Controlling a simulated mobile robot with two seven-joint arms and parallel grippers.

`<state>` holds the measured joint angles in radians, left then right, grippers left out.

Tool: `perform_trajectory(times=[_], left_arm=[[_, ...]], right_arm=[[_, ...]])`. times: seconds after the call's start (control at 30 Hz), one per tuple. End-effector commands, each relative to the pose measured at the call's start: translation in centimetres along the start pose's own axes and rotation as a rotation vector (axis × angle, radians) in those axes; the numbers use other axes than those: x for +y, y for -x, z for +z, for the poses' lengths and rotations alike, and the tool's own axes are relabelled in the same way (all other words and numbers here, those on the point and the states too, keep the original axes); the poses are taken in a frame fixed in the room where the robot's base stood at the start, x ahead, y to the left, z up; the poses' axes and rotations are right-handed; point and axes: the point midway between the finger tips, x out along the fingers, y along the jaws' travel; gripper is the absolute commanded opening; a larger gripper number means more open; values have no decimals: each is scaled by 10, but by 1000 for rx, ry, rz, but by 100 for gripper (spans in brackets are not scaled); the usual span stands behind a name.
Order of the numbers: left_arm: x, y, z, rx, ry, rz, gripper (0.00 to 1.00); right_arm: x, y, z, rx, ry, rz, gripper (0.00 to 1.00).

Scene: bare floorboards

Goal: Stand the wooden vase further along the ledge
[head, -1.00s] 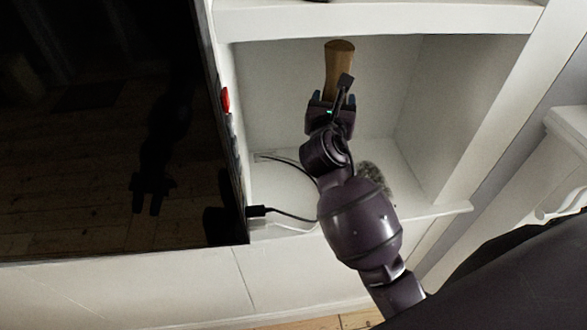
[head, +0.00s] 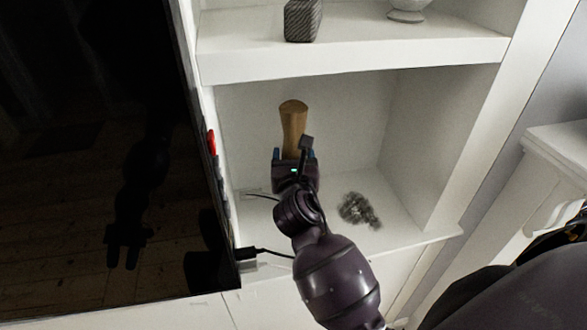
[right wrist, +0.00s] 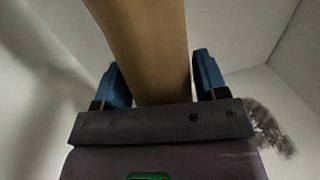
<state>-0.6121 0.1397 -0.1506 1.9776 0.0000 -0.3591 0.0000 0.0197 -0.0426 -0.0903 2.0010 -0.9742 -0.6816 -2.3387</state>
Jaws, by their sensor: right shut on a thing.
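The wooden vase (head: 293,122) is tan-brown with a darker top. It stands up from my right gripper (head: 293,156) inside the white cubby, in front of its back wall. In the right wrist view the vase (right wrist: 147,45) rises between the two blue fingers of my right gripper (right wrist: 160,80), which is shut on it. The vase's lower end is hidden by the gripper, so I cannot tell whether it touches the ledge (head: 400,232). My left gripper is not in view.
A grey fuzzy object (head: 358,210) lies on the ledge right of my arm. Black cables (head: 262,253) run at the left beside the dark screen (head: 90,150). Bare ledge shows at the right.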

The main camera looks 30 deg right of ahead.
Motion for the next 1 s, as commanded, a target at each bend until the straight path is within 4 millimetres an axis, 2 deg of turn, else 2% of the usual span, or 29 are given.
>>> perform_trajectory(times=[0.2, 0.6, 0.63, 0.8, 1.0], left_arm=[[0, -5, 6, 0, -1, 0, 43], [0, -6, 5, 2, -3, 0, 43], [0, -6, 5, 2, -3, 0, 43], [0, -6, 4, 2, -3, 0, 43], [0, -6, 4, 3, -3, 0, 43]], right_arm=[[0, 0, -27, 1, -1, 0, 25], [0, 0, -31, -1, 0, 1, 25], [0, 0, -32, 2, 0, 0, 68], [0, 0, -32, 2, 0, 0, 92], [0, 0, -32, 1, 0, 0, 92]])
